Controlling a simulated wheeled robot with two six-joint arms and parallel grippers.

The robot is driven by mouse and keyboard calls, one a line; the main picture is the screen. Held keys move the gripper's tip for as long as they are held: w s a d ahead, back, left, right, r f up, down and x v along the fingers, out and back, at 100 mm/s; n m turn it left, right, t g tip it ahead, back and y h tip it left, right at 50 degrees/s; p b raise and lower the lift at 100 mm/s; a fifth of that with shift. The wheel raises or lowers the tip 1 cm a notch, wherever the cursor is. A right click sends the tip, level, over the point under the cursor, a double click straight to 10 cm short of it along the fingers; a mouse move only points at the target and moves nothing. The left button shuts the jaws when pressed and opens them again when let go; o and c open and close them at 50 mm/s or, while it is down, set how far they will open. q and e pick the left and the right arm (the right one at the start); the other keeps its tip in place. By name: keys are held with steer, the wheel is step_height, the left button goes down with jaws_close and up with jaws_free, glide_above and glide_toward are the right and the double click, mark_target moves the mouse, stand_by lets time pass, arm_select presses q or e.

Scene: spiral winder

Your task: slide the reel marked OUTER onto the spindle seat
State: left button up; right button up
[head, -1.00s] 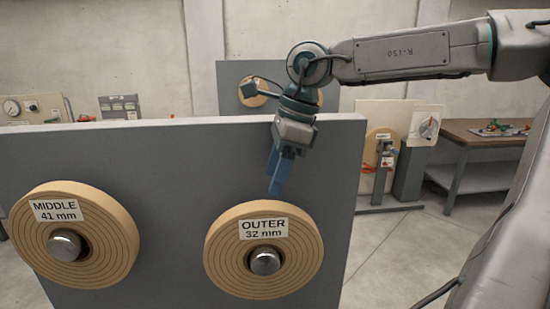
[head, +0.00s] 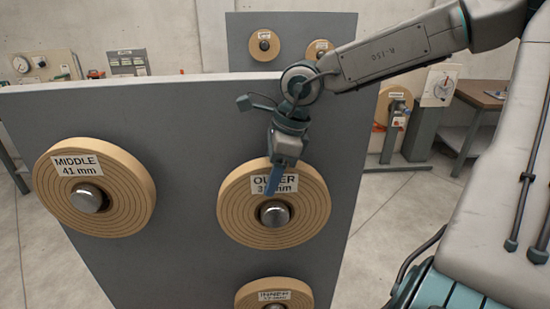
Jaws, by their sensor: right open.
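The reel marked OUTER 32 mm (head: 310,222) hangs on a metal peg on the grey panel (head: 180,115), right of the middle of the view. My right gripper (head: 272,188) is open, its blue fingers pointing down in front of the upper part of this reel and covering part of its label. Whether the fingers touch the reel I cannot tell. A stand with a wooden disc (head: 395,104) is at the back right; whether this holds the spindle seat I cannot tell. My left gripper is not in view.
The reel marked MIDDLE 41 mm (head: 120,205) hangs on the panel at left. A reel marked INNER (head: 260,295) hangs low, cut off by the bottom edge. A workbench (head: 480,98) stands at the back right. The floor right of the panel is clear.

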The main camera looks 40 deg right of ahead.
steer(key=shift+f, duration=0.1)
jaws_close()
stand_by(0.6)
